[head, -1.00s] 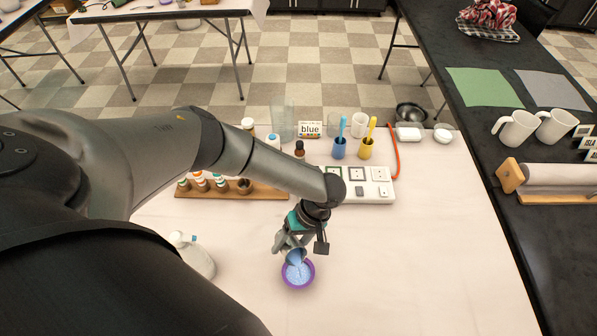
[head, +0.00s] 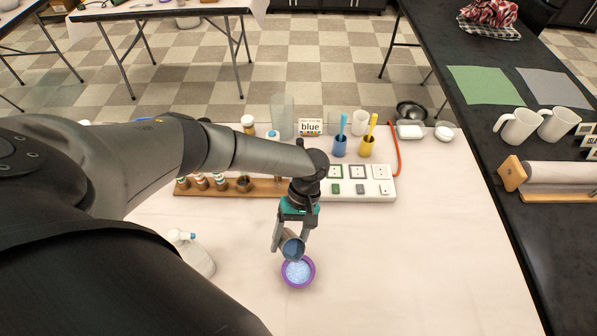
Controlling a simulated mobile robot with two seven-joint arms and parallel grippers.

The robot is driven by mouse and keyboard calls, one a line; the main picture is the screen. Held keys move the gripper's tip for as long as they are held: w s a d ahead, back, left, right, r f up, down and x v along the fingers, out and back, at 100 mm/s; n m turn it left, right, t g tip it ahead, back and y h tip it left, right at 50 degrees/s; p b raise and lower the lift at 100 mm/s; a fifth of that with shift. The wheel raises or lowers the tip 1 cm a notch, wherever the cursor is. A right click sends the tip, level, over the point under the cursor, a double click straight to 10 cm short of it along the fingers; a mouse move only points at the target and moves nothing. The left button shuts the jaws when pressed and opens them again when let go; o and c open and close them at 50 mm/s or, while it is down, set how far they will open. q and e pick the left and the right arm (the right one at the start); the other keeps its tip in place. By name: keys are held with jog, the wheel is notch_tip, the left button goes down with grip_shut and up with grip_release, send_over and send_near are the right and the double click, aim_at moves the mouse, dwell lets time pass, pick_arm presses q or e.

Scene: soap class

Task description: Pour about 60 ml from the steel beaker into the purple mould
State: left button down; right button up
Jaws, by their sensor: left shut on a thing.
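The purple mould (head: 312,272) sits on the pale table and holds light blue liquid. My left gripper (head: 292,232) is shut on the steel beaker (head: 291,248), just behind and above the mould. The beaker is tilted with its mouth toward the camera, and its inside looks bluish. I see no stream between the beaker and the mould. My right gripper is not in view.
A wooden rack (head: 268,187) with small bottles and a white power strip (head: 352,186) lie behind the mould. A white spray bottle (head: 197,255) stands at left. A blue cup (head: 340,148) and yellow cup (head: 366,148) stand farther back. The table's right side is clear.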

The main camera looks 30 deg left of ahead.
aim_at(282, 238)
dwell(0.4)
